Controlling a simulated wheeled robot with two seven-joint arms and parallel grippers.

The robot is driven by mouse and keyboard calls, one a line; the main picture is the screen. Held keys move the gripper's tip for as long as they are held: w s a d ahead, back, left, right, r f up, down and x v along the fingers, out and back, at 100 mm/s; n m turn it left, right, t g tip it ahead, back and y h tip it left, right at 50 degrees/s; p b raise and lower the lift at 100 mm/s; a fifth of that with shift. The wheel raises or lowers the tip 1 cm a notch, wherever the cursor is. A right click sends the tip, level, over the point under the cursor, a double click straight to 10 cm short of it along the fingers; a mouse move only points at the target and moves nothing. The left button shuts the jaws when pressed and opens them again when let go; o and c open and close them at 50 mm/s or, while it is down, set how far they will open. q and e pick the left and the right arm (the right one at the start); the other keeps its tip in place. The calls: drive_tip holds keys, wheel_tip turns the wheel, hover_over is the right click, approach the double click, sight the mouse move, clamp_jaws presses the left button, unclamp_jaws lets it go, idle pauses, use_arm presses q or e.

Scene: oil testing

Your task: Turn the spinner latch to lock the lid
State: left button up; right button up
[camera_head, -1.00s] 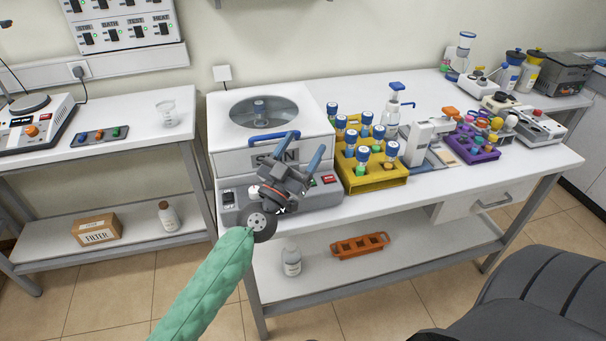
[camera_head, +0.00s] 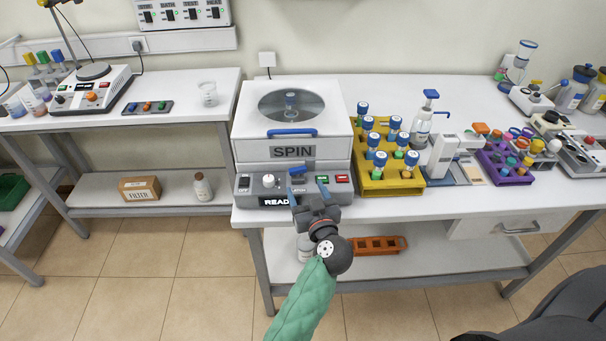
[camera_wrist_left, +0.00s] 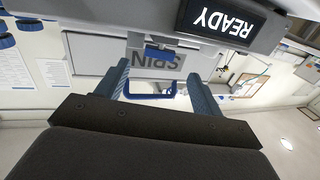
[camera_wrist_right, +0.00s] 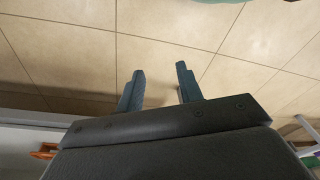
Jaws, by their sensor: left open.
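The spinner (camera_head: 250,115) is a white box with a round window in its lid and a blue lid handle (camera_head: 292,132). The lid lies closed on it. The blue latch (camera_head: 297,171) sits on the grey control panel; it also shows in the left wrist view (camera_wrist_left: 158,53). My left gripper (camera_head: 309,187) is open and empty in front of the panel, fingers pointing at it. In the left wrist view the latch appears between the fingers (camera_wrist_left: 160,75), with no contact visible. My right gripper (camera_wrist_right: 160,70) is open and empty above the floor.
The panel display reads READY (camera_head: 275,201), partly covered by my left gripper. A white knob (camera_head: 268,180) is left of the latch. A yellow rack (camera_head: 405,184) of blue-capped tubes stands close on the right. An orange rack (camera_head: 390,245) lies on the lower shelf.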

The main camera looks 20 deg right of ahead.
sight(298, 172)
use_arm(q)
drive_tip(key=shift+w+d+p, duration=0.15)
drive_tip(key=shift+w+p, duration=0.5)
drive_tip(key=shift+w, duration=2.55)
use_arm(e)
drive_tip(key=shift+s+d+f, duration=0.15)
drive_tip(key=shift+d+f, duration=0.05)
drive_tip(key=shift+f, duration=0.7)
drive_tip(key=shift+s+d+f, duration=0.15)
drive_tip(key=shift+d+f, duration=0.05)
drive_tip(key=shift+f, duration=0.7)
use_arm(q)
drive_tip(key=shift+c, duration=0.2)
